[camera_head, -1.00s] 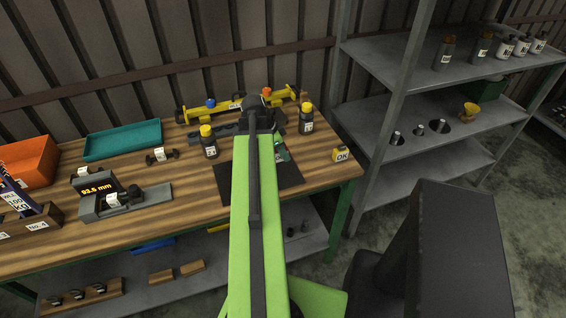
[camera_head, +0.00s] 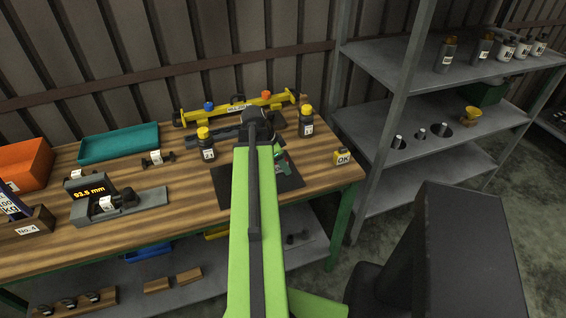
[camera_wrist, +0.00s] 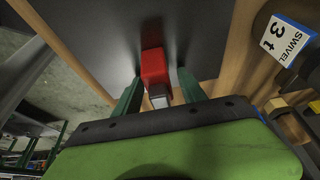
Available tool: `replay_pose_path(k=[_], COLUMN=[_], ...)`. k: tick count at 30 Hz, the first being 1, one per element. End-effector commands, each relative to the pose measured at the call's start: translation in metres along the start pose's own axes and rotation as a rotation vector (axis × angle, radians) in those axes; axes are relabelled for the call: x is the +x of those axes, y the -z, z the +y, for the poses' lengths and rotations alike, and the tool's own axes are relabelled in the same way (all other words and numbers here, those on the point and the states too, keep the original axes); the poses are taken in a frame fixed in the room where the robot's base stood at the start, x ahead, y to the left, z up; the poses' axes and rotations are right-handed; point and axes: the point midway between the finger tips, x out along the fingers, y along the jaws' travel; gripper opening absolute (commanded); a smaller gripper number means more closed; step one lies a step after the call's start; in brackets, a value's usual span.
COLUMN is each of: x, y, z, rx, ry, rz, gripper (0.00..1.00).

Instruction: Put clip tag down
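The clip tag, a small red block with a grey-white end (camera_wrist: 154,68), is at the dark mat (camera_wrist: 95,30) in the wrist view. My gripper (camera_wrist: 160,78) has a green finger on each side of it, with narrow gaps showing, so the fingers look open around it. In the head view my gripper (camera_head: 281,162) is low over the black mat (camera_head: 232,190) on the wooden bench. My arm hides part of the mat, and the clip tag cannot be made out clearly there. Whether the tag rests fully on the mat is hard to tell.
Black bottles with yellow caps stand left (camera_head: 206,146) and right (camera_head: 306,122) of my arm. A yellow bar assembly (camera_head: 190,118) lies behind. A swivel label (camera_wrist: 285,40) is close on the wrist view's right.

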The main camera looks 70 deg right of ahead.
Motion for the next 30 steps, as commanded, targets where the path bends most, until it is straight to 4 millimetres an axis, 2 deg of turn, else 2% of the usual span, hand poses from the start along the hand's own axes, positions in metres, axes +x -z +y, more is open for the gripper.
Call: replay_pose_path(k=[5,10,14,21,24,27,30], x=[-0.001,-0.015,-0.039,-0.097,-0.116,-0.124,-0.125], y=[0.000,0.003,0.004,0.005,0.004,0.003,0.001], z=[0.000,0.000,0.000,0.000,0.000,0.000,0.000], rx=[0.000,-0.001,-0.002,-0.003,-0.002,-0.001,-0.001], ry=[0.000,0.000,0.000,0.001,0.001,0.001,0.000], rz=[0.000,0.000,0.000,0.000,0.000,-0.001,0.000], gripper=[0.49,0.49,0.49,0.49,0.49,0.49,0.49])
